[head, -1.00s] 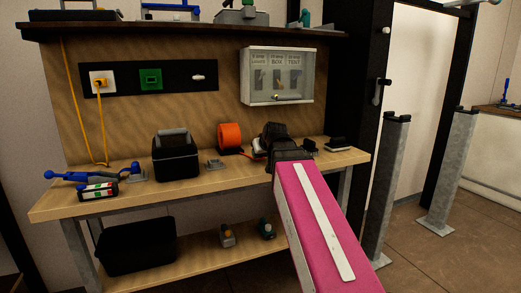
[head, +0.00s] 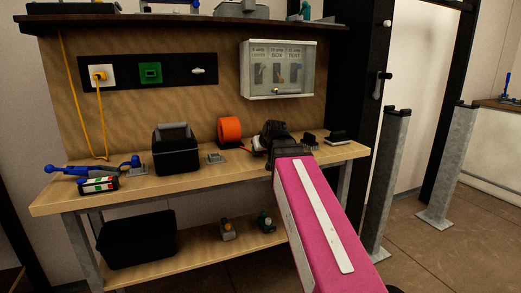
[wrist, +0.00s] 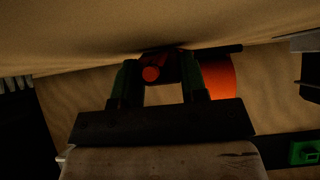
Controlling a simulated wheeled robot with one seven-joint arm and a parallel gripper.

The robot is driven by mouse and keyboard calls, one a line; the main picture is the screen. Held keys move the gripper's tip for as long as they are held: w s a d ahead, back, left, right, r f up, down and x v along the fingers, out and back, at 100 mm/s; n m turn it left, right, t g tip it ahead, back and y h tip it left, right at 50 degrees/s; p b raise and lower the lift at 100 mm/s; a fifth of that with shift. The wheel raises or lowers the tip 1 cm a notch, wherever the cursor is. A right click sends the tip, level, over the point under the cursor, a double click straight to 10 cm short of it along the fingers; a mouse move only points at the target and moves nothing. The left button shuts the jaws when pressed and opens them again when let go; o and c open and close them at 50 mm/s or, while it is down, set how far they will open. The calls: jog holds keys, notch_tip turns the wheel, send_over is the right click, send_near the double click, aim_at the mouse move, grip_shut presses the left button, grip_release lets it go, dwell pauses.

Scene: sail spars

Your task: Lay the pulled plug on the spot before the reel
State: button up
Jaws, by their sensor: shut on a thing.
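The orange reel (head: 229,131) stands at the back of the workbench, and it also shows behind the right finger in the wrist view (wrist: 220,80). The rest of the plug is dark or hidden. In the head view my gripper (head: 259,147) is just right of the reel, mostly covered by my wrist. I cannot make out the spot before the reel.
A black toolbox (head: 176,156) and a small grey block (head: 216,158) stand left of the reel on the workbench (head: 130,195). Small dark items (head: 338,138) sit to the right. Bare bench lies in front.

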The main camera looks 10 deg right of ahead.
jog(key=shift+s+f, duration=0.1)
jog(key=shift+f, duration=0.2)
